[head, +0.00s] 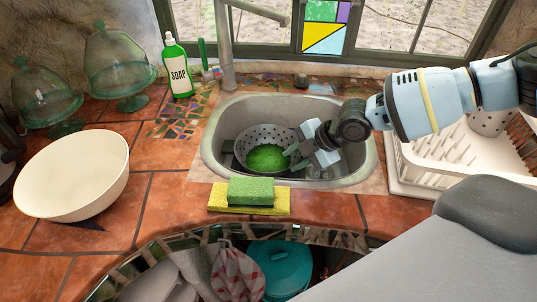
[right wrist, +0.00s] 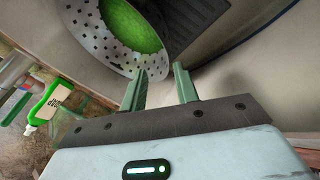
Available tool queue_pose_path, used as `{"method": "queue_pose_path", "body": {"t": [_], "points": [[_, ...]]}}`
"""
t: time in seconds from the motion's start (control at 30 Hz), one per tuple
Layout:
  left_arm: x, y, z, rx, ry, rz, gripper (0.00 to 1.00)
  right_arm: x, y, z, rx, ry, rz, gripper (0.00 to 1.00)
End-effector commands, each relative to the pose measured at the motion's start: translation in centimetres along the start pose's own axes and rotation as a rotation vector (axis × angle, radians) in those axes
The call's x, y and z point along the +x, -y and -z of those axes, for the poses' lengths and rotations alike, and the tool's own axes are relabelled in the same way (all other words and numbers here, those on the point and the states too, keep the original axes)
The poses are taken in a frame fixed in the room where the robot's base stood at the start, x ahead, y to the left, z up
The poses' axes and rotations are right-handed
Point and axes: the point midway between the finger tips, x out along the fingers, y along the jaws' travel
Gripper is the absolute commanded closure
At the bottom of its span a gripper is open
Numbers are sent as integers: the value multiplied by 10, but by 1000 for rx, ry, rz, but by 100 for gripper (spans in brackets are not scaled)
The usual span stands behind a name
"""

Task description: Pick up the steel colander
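The steel colander (head: 252,138) sits in the sink basin, a grey perforated bowl with bright green contents at its bottom. In the right wrist view the colander (right wrist: 100,45) fills the upper left, its rim near the fingertips. My right gripper (head: 295,158) reaches into the sink from the right, at the colander's right rim. In the right wrist view the two green fingers of my gripper (right wrist: 161,72) stand apart with a gap between them. One fingertip overlaps the rim's edge in the picture; I cannot tell if they touch. My left gripper is not in view.
The sink (head: 362,175) walls surround the colander, and a faucet (head: 225,50) rises behind. A green sponge (head: 250,190) lies on a yellow one (head: 222,202) at the front edge. A dish rack (head: 430,165) stands right; a cream bowl (head: 70,175) and soap bottle (head: 178,68) stand left.

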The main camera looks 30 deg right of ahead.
Motion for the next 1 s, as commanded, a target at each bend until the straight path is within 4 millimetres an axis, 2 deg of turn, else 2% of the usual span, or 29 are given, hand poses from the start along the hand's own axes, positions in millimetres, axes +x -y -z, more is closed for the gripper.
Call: {"method": "queue_pose_path", "body": {"t": [0.17, 0.4, 0.57, 0.83, 1.0], "points": [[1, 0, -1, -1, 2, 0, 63, 5, 1, 0, 0, 0, 1, 70], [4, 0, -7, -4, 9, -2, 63, 27, 2, -1, 1, 0, 3, 70], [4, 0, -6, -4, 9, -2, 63, 28, 1, -1, 1, -1, -1, 70], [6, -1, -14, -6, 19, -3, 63, 59, 10, -9, -2, 0, 4, 70], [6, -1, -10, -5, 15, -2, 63, 75, 8, -8, 0, 0, -1, 70]]}}
